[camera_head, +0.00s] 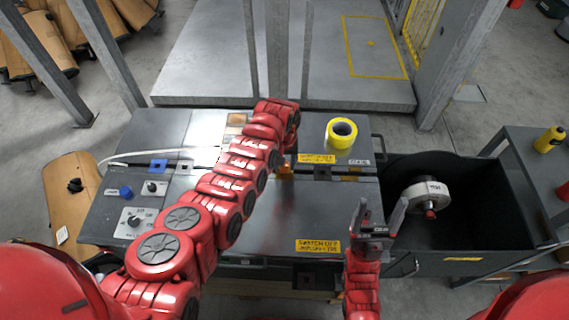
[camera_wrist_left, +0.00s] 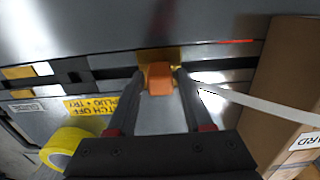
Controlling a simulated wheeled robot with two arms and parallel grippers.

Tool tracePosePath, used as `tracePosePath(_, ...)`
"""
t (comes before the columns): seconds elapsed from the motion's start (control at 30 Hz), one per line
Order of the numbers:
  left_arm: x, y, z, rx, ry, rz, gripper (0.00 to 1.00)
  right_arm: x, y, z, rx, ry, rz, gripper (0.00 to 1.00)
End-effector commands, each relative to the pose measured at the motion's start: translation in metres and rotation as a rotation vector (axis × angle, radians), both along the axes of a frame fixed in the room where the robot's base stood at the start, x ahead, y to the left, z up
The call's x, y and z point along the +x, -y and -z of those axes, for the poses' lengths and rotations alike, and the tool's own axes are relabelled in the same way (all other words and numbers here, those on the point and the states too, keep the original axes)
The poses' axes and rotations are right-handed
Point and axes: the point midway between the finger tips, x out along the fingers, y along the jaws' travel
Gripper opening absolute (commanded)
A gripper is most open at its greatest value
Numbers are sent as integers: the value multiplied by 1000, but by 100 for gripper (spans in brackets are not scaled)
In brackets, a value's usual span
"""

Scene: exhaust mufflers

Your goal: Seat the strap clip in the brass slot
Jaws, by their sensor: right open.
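An orange block (camera_wrist_left: 158,78), which looks like the strap clip, is between the two fingertips of my left gripper (camera_wrist_left: 160,85) in the left wrist view. The fingers are close against its sides. A brass piece (camera_wrist_left: 160,55) lies right behind the clip, along a dark groove; whether the clip is inside the slot cannot be told. In the head view, the orange clip (camera_head: 285,171) shows beside my red left arm, which hides much of the bench middle. My right gripper (camera_head: 379,222) is open and empty over the bench's front right.
A yellow tape roll (camera_head: 341,130) sits on the grey bench (camera_head: 330,205). A pale strap (camera_head: 140,155) runs across its left part near a knob panel (camera_head: 135,222). A black bin (camera_head: 480,220) with a white reel (camera_head: 428,194) stands at right. A cardboard box (camera_wrist_left: 285,100) is near my left wrist.

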Motion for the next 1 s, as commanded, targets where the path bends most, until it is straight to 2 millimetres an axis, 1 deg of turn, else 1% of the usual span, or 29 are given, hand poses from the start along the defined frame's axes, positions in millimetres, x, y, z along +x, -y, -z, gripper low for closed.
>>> tracePosePath(0.03,0,0,0,0,0,0,62,0,0,0,0,0,0,74)
tracePosePath(0.1,0,0,0,0,0,0,72,0,0,0,0,0,0,74)
tracePosePath(0.4,0,0,-1,0,0,0,72,0,0,0,0,0,0,74)
tracePosePath(0.57,1,1,-9,0,3,1,72,0,0,0,0,0,0,74)
tracePosePath(0.67,1,1,-19,-1,4,2,72,0,0,1,0,0,0,74)
tracePosePath(0.77,1,1,-34,-3,5,1,72,0,0,4,0,0,0,74)
tracePosePath(0.87,2,1,-55,-3,8,0,72,0,0,8,0,0,0,74)
tracePosePath(1.0,1,0,-88,-2,6,-1,72,0,0,16,0,0,0,74)
